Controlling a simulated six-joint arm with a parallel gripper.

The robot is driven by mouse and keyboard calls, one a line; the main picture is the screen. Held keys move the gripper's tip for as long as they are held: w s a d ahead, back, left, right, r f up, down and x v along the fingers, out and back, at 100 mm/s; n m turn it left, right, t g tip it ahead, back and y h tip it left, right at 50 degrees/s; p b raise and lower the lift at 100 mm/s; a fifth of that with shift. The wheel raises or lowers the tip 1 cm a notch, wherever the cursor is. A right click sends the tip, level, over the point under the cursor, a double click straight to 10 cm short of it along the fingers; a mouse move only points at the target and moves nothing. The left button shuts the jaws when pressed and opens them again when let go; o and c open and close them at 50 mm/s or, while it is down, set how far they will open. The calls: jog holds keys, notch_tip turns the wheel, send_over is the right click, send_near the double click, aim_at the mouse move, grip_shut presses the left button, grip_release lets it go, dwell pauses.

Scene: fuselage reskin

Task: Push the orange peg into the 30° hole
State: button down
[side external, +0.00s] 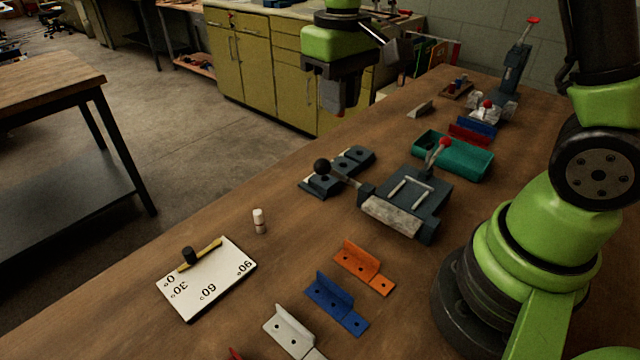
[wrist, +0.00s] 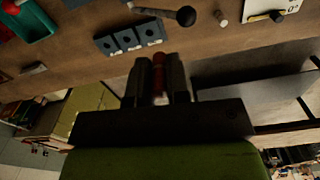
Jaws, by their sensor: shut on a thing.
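My gripper (side external: 340,108) is raised above the far left part of the bench, well away from the angle plate. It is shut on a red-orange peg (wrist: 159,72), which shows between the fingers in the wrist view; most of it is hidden. The white angle plate (side external: 209,292) lies flat at the front left, marked 0°, 30°, 60° and 90°. A yellow bar (side external: 212,249) with a black knob (side external: 190,256) lies across its far edge near the 0° mark. The 30° hole is too small to make out. The plate shows partly in the wrist view (wrist: 262,8).
A white-topped peg (side external: 259,221) stands behind the plate. A grey fixture (side external: 425,200) with a ball-ended lever and a dark holed block (side external: 355,157) stand mid-bench. Orange (side external: 361,264), blue (side external: 335,301) and white (side external: 287,330) brackets lie in front. A teal bin (side external: 465,162) stands behind.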

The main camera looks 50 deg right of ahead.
jog(key=w+d+f+m, duration=0.1)
jog(key=w+d+f, duration=0.2)
jog(key=d+f, duration=0.2)
jog(key=w+d+f+m, duration=0.1)
jog(key=w+d+f, duration=0.2)
jog(key=d, duration=0.9)
notch_tip(320, 180, down, 3)
jog(key=shift+w+f+m, duration=0.15)
jog(key=shift+w+m, duration=0.05)
jog(key=shift+m, duration=0.1)
jog(key=shift+f, duration=2.9)
jog(key=shift+f, duration=1.15)
jog(key=c, duration=1)
grip_release()
